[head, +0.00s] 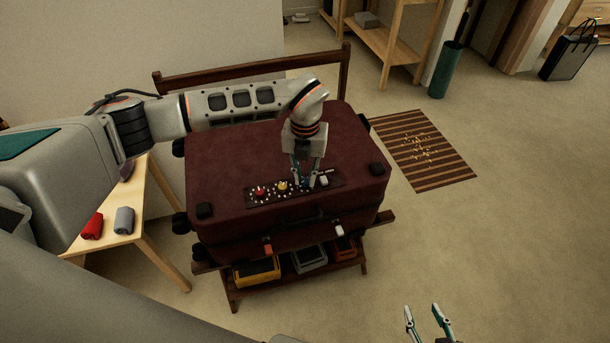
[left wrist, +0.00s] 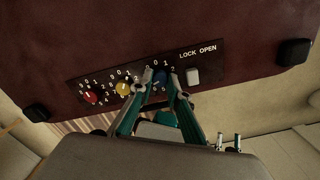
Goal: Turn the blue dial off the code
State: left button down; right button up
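The blue dial (left wrist: 160,77) is the third dial on the dark lock panel (head: 294,188) of the dark red suitcase (head: 240,155). The panel also carries a red dial (head: 260,191), a yellow dial (head: 283,186) and a white slider (head: 323,180) by the words LOCK OPEN. My left gripper (head: 307,183) points down at the panel, its fingertips one on each side of the blue dial, seemingly with small gaps. Contact cannot be told, and the fingers hide part of the dial's numbers. My right gripper (head: 426,322) is open and empty, low in the head view.
The suitcase lies on a dark wooden rack (head: 232,292) with several bins on its lower shelf. A wooden table (head: 150,215) with red and grey rolled items stands at left. A striped mat (head: 440,168) lies at right, with clear floor in front of it.

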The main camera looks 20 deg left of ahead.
pick_arm(q)
jog(key=shift+r+m+p, duration=0.1)
jog(key=shift+m+p, duration=0.25)
jog(key=shift+m, duration=0.65)
jog(key=m, duration=0.3)
jog(key=shift+m+p, duration=0.3)
jog(key=shift+p, duration=0.1)
jog(key=m, duration=0.4)
jog(key=shift+m, duration=0.3)
jog(key=shift+m+p, duration=0.35)
jog(key=shift+m, duration=1.65)
jog(key=c, duration=1.9)
grip_release()
